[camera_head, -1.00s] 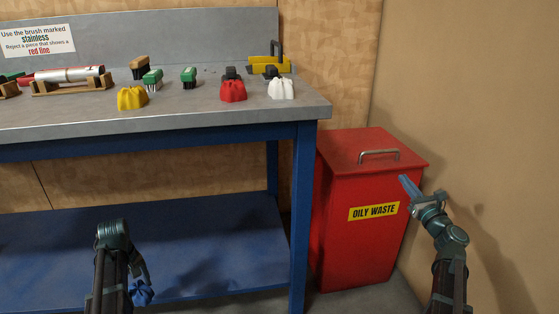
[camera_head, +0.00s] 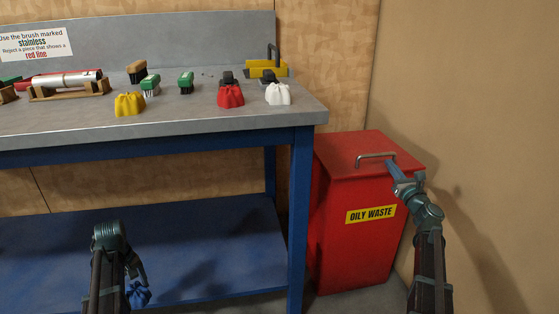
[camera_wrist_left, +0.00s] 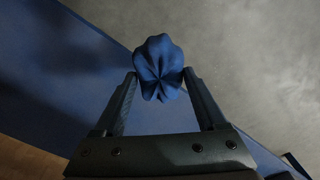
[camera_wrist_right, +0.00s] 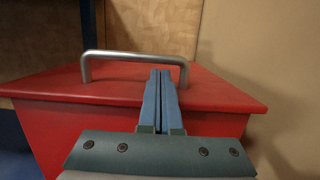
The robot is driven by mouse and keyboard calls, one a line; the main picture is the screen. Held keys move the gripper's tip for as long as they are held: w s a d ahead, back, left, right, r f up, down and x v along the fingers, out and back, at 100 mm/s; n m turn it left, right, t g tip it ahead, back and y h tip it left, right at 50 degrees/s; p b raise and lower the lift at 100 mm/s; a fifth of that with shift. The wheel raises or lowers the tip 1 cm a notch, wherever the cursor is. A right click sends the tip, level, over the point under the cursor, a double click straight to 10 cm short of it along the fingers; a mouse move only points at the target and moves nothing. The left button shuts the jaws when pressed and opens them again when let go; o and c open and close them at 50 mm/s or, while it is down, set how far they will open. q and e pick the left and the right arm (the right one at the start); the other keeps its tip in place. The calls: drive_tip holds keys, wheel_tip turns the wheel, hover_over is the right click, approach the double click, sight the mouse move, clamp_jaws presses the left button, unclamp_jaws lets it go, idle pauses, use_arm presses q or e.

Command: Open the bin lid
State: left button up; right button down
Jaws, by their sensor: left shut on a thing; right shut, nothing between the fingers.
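The red bin (camera_head: 350,245) with a yellow "OILY WASTE" label stands right of the workbench. Its lid (camera_head: 340,155) is closed and carries a metal bar handle (camera_head: 374,155), also seen in the right wrist view (camera_wrist_right: 130,55). My right gripper (camera_head: 391,166) is shut and empty. Its fingertips (camera_wrist_right: 160,72) are at the right part of the handle; I cannot tell if they touch it. My left gripper (camera_wrist_left: 158,80) is shut on a crumpled blue cloth (camera_wrist_left: 158,62), low in front of the bench; the cloth also shows in the head view (camera_head: 138,294).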

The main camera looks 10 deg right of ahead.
drive_tip(key=shift+w, duration=0.3)
use_arm(q)
drive_tip(key=shift+r, duration=0.1)
use_arm(e)
drive_tip(key=shift+a+r, duration=0.1)
